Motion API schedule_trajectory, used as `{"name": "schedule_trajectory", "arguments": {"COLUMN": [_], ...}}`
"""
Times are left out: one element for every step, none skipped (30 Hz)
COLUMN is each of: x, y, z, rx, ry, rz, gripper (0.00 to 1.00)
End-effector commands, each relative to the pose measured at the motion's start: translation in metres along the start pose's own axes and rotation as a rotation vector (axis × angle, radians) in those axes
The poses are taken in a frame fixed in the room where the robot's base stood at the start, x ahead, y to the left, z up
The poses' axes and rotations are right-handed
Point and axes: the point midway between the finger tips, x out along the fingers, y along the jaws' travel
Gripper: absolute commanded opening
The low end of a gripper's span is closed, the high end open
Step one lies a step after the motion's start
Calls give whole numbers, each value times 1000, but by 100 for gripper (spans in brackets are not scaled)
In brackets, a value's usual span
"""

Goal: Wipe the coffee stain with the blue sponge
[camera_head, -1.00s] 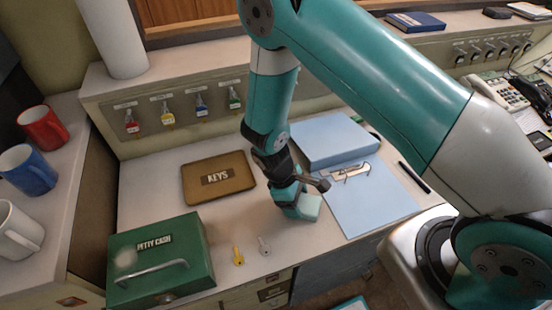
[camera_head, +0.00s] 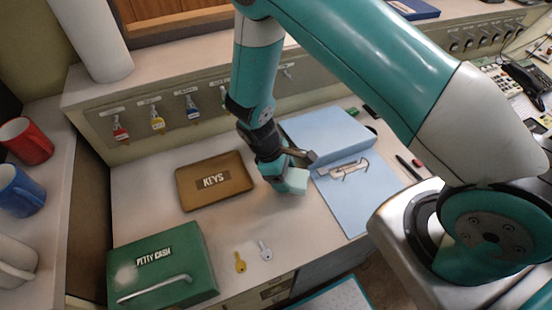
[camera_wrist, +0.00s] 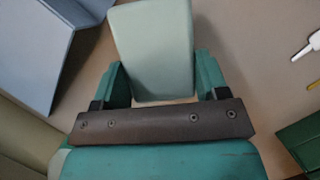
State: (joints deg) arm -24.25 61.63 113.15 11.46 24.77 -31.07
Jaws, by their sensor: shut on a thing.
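My gripper (camera_head: 283,184) is shut on a pale blue-green block, the sponge (camera_head: 297,182), above or on the desk just left of the clipboard. In the wrist view the sponge (camera_wrist: 155,48) sits between the two teal fingers of my gripper (camera_wrist: 157,75) and sticks out past them. I cannot tell whether its underside touches the desk. No coffee stain shows in either view; the sponge and gripper hide the desk under them.
A light-blue clipboard (camera_head: 350,205) and a blue binder (camera_head: 325,132) lie to the right. A brown KEYS tray (camera_head: 186,192), two keys (camera_head: 240,262) and a green PETTY CASH box (camera_head: 160,255) lie left. Bare desk lies between tray and clipboard. Mugs (camera_head: 28,142) stand far left.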

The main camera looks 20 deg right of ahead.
Motion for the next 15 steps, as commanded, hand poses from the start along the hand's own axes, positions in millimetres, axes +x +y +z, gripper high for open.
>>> {"name": "schedule_trajectory", "arguments": {"x": [-8, -10, -14, -16, -18, -22, -24, -27, -30, -32, -35, -38, -41, -43, -45], "y": [0, 0, 0, 0, 0, 0, 0, 0, 1, 1, 1, 1, 1, 1, 1], "z": [3, 4, 6, 7, 8, 10, 11, 12, 13, 15, 16, 17, 18, 20, 20], "rx": [0, 0, 0, 1, 1, 1, 1, 2, 2, 3, 3, 4, 4, 4, 4], "ry": [0, 0, 0, 0, 0, 0, 0, 0, 0, 0, 0, 0, 0, -1, -1], "rz": [0, 0, 0, -1, -1, -1, -1, -1, -1, -1, -2, -2, -2, -2, -2], "gripper": [42, 42, 42, 42, 42, 42, 42, 42, 42, 42, 42, 42, 42, 42, 42]}}
